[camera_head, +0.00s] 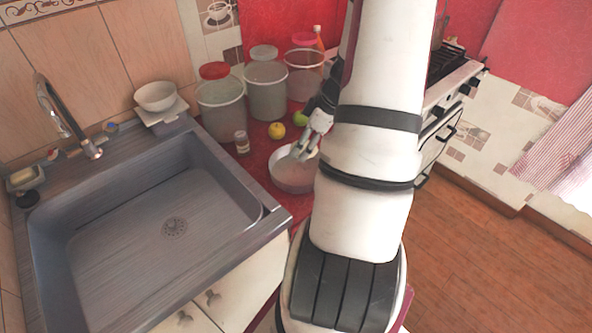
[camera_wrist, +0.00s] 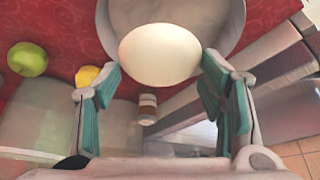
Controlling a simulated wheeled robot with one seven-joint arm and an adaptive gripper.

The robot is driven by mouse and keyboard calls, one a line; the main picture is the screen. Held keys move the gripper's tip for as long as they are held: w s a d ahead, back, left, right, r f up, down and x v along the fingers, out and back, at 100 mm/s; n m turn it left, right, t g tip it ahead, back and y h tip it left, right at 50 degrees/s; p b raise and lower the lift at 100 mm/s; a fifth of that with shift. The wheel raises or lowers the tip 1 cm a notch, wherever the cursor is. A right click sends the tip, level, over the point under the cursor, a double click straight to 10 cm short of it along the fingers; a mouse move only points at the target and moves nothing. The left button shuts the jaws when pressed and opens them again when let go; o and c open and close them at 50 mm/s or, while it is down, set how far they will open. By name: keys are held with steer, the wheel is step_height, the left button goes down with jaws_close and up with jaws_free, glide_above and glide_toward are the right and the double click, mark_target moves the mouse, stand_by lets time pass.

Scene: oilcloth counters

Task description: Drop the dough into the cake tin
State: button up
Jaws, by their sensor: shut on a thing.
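My gripper (camera_wrist: 161,62) is shut on the pale, cream-coloured dough (camera_wrist: 160,54), a smooth rounded lump between its fingertips. The cake tin (camera_wrist: 226,22) is a round grey tin behind the dough in the wrist view, and the dough overlaps much of it there. In the head view the tin (camera_head: 292,186) sits on the red counter, left of my arm. My gripper (camera_head: 303,150) is over the tin there, pointing down to the left. The dough is hard to make out in the head view. How high it is above the tin I cannot tell.
A yellow fruit (camera_head: 276,130), a green apple (camera_head: 301,117) and a small jar (camera_head: 242,141) stand behind the tin. Large tubs (camera_head: 266,86) line the back. The grey sink (camera_head: 150,215) is left; the stove (camera_head: 450,95) is right.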

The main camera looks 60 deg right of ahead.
steer(key=o, duration=1.5)
steer(key=shift+c, duration=0.2)
steer(key=v, duration=1.2)
